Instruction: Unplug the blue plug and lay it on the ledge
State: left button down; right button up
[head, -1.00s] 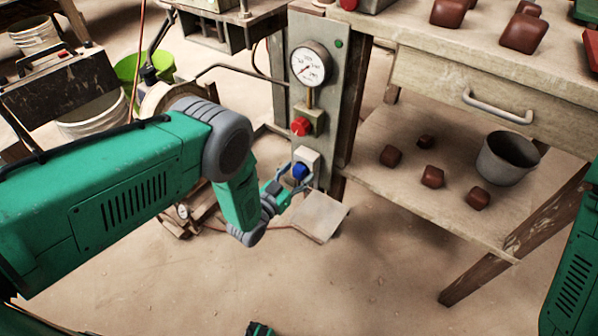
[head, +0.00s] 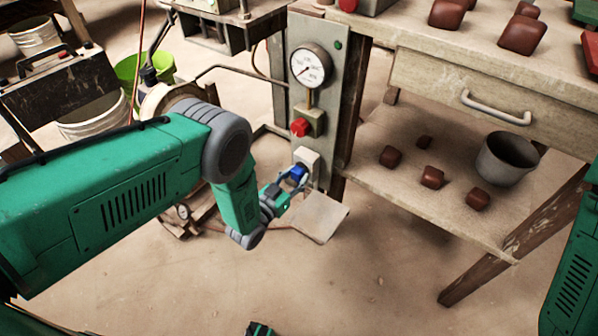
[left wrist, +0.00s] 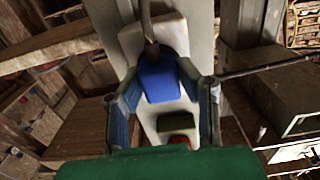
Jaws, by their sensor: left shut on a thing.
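The blue plug (head: 297,173) is at the front of the white socket (head: 307,157) low on the grey panel. My left gripper (head: 290,177) is shut on the plug, with a finger on each side. In the left wrist view the blue plug (left wrist: 158,80) sits between the fingertips, with a dark cable running up from it. I cannot tell whether its prongs are clear of the socket. The ledge (head: 322,215) is a bare grey plate just below and right of the gripper.
A red knob (head: 300,127) and a pressure gauge (head: 311,65) are on the panel (head: 332,95) above the socket. A wooden bench with a lower shelf (head: 385,180) stands at right, carrying several brown blocks and a grey bucket (head: 508,158). The floor in front is open.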

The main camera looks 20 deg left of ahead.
aim_at(295, 178)
pick_arm(q)
jog(key=shift+p+v, duration=1.3)
jog(key=shift+v, duration=1.35)
